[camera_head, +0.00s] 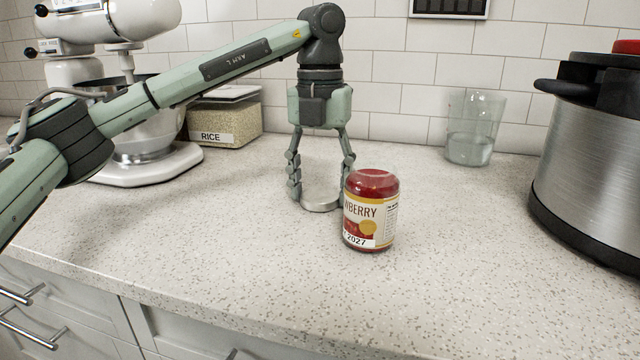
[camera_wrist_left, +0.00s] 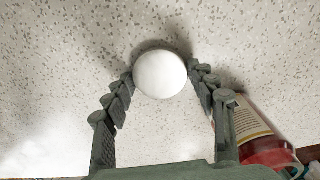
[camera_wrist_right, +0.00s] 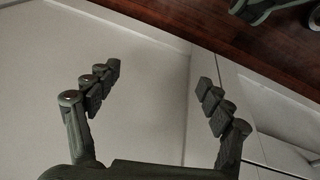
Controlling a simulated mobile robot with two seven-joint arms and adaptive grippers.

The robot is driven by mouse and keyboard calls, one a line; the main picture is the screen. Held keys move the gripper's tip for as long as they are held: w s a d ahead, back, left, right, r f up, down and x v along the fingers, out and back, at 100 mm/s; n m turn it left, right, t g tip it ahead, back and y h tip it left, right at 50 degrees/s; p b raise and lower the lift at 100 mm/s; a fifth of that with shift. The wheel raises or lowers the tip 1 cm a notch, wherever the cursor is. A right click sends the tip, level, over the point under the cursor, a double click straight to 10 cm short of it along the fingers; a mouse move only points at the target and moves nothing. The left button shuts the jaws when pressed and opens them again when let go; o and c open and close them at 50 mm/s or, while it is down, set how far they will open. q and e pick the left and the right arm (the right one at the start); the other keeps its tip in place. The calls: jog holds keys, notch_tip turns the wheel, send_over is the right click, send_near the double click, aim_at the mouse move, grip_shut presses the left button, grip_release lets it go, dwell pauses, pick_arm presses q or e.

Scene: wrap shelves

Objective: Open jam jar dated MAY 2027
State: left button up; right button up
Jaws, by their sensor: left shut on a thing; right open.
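A glass jar of red jam (camera_head: 371,212) stands upright on the counter, its label reading "WBERRY" and "2027"; the month is turned out of sight. Its top shows red with no lid visible on it. My left gripper (camera_head: 321,197) is just left of the jar, pointing down, its fingers shut on a round pale lid (camera_head: 321,203). The lid also shows white between the fingertips in the left wrist view (camera_wrist_left: 160,74); it is at or just above the counter, I cannot tell which. My right gripper (camera_wrist_right: 160,83) is open and empty in the right wrist view.
A rice container (camera_head: 226,118) and a white stand mixer (camera_head: 150,165) stand at the back left. A glass (camera_head: 473,130) stands behind right, and a large steel cooker (camera_head: 590,160) at the right. The counter's front (camera_head: 480,300) is clear. White cabinet panels (camera_wrist_right: 150,80) lie beyond my right gripper.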

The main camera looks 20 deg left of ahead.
pick_arm(q)
jog(key=o, duration=1.3)
jog(key=shift+f, duration=0.1)
